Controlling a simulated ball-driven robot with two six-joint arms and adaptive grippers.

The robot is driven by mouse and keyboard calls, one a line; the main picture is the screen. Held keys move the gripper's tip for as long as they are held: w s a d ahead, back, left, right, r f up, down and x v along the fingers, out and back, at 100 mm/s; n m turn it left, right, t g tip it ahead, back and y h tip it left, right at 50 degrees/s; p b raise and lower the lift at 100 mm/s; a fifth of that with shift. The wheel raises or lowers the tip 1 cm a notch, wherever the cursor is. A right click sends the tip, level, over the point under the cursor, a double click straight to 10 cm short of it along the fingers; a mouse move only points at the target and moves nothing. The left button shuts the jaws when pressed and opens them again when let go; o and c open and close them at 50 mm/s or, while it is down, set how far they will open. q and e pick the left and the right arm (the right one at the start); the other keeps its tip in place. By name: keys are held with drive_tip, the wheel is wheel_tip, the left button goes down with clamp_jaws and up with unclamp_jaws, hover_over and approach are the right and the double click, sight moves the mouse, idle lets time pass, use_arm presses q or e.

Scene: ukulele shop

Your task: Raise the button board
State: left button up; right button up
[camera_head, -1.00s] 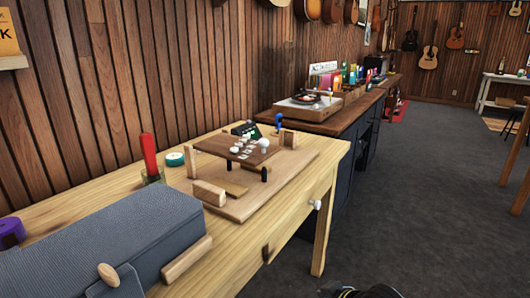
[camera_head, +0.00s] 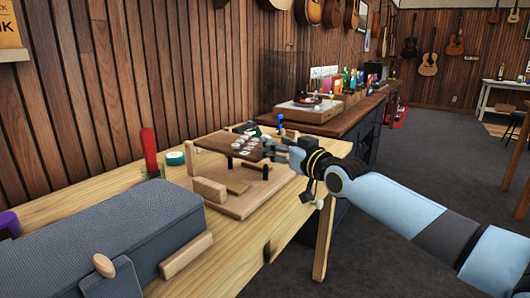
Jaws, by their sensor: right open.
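The button board (camera_head: 222,145) is a dark brown plate with several small pale buttons on top. It stands on dark posts above a light wooden base (camera_head: 240,206) on the workbench. My right gripper (camera_head: 268,146) is open at the board's right end, its fingers pointing left towards it. The fingers cover part of that end, and I cannot tell whether they touch it. My left gripper is not in view.
A grey case (camera_head: 130,235) fills the near left of the workbench (camera_head: 235,245). A red candle-like stick (camera_head: 148,148) and a teal roll (camera_head: 175,158) stand behind. A turntable (camera_head: 307,109) sits on the dark counter beyond. Open floor lies right.

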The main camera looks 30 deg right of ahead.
drive_tip(key=w+b, duration=0.1)
drive_tip(key=w, duration=0.2)
drive_tip(key=w+b, duration=0.1)
drive_tip(key=shift+w+f+b, duration=0.2)
drive_tip(key=shift+f+b, duration=0.05)
drive_tip(key=shift+b, duration=0.05)
drive_tip(key=shift+w+r, duration=0.2)
drive_tip(key=shift+w, duration=0.45)
drive_tip(key=c, duration=1)
clamp_jaws()
drive_tip(key=shift+w+f, duration=0.1)
